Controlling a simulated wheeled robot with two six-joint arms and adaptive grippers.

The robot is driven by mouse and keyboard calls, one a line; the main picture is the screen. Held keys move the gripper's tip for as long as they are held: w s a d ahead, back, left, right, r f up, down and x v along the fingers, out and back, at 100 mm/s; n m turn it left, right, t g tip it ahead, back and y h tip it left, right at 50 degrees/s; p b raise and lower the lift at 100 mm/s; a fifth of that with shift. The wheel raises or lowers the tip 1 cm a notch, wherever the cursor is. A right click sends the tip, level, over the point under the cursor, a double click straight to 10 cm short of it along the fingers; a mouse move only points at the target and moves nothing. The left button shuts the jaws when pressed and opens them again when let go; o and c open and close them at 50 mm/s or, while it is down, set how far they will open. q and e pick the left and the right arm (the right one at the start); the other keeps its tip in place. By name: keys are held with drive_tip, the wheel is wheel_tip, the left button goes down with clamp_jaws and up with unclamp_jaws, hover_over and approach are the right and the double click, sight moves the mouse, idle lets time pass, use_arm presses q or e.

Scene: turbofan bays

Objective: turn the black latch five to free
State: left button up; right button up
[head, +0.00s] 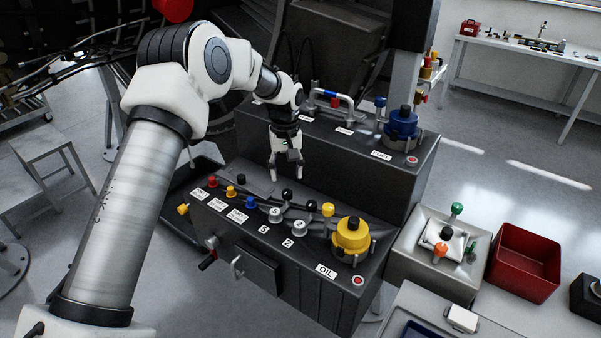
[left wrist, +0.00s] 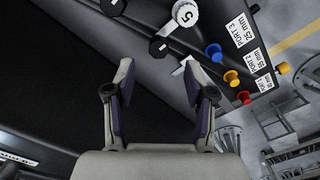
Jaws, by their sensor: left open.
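The latch marked 5 (head: 275,214) is a grey round hub on the lower console, behind the small white label 5 (head: 264,229). A black ball knob (head: 286,194) stands behind it. In the left wrist view a white disc with a 5 (left wrist: 186,14) shows at the top, with a black knob (left wrist: 160,47) below left of it. My left gripper (head: 287,173) hangs fingers down above the back of the lower console, open and empty, apart from the knob. In the wrist view the knob lies beyond the gap between its fingertips (left wrist: 157,68). My right gripper is not in view.
A similar latch by label 2 (head: 299,225) stands close on the right. Red, yellow and blue port knobs (head: 231,191) lie left. A yellow oil cap (head: 352,236) stands right. The raised step with a blue cap (head: 402,124) rises behind. A red bin (head: 524,263) is far right.

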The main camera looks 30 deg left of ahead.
sight(287, 192)
use_arm(q)
drive_tip(key=shift+w+a+f+p, duration=0.1)
drive_tip(key=shift+w+f+p, duration=0.2)
drive_tip(key=shift+w+f, duration=0.5)
drive_tip(key=s+f+p, duration=0.2)
drive_tip(key=f, duration=0.1)
drive_tip(key=shift+f, duration=0.15)
drive_tip(key=shift+w+f, duration=0.2)
drive_tip(key=shift+f, duration=0.35)
drive_tip(key=shift+w+f, duration=0.2)
drive_tip(key=shift+f, duration=0.35)
drive_tip(key=shift+w+f, duration=0.25)
drive_tip(key=shift+w, duration=0.05)
drive_tip(key=shift+s+r, duration=0.2)
drive_tip(key=shift+s, duration=0.1)
drive_tip(key=c, duration=0.8)
clamp_jaws()
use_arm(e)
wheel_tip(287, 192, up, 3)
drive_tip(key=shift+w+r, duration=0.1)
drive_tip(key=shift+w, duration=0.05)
